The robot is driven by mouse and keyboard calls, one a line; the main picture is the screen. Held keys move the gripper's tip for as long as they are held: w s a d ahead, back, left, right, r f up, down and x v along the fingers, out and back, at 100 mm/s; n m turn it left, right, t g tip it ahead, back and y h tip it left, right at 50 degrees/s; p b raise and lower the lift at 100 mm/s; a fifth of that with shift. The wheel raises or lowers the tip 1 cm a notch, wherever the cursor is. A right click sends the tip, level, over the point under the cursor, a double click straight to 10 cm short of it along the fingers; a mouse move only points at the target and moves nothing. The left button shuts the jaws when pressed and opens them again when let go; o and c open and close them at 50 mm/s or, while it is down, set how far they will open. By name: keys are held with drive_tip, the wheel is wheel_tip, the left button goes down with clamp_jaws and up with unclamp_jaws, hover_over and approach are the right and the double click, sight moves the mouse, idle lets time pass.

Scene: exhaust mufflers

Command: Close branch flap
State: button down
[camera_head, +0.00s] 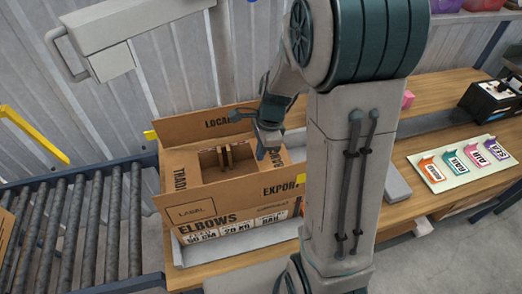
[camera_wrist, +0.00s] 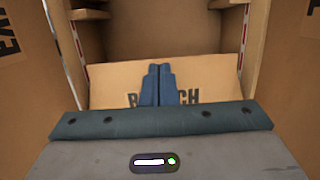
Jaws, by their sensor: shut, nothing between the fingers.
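An open brown cardboard box (camera_head: 235,211) printed ELBOWS stands on the workbench. Its branch flap (camera_head: 281,157) is on the box's right side, partly hidden behind my arm. In the wrist view the branch flap (camera_wrist: 110,88) is a pale brown panel, with its lettering partly covered by my fingers. My gripper (camera_head: 262,155) is at the right side of the box opening, next to this flap. In the wrist view my gripper's fingertips (camera_wrist: 159,68) are together and empty, in front of the flap; contact is hard to tell.
The local flap (camera_head: 195,127) stands up at the back. Cardboard dividers (camera_head: 227,155) show inside the box. A roller conveyor (camera_head: 80,225) lies to the left. A card of coloured labels (camera_head: 462,165) and a black device (camera_head: 490,102) are on the bench at right.

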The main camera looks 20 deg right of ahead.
sight(261, 162)
wheel_tip(261, 162, up, 13)
drive_tip(key=p, duration=0.1)
drive_tip(key=shift+r, duration=0.2)
drive_tip(key=s+r+n+t+h, duration=0.2)
drive_tip(key=s+n+t, duration=0.1)
drive_tip(key=s+n, duration=1.1)
drive_tip(key=n, duration=0.4)
drive_tip(key=shift+s+d+r+t, duration=0.15)
drive_tip(key=shift+d+r+t, duration=0.05)
drive_tip(key=shift+r+t, duration=0.2)
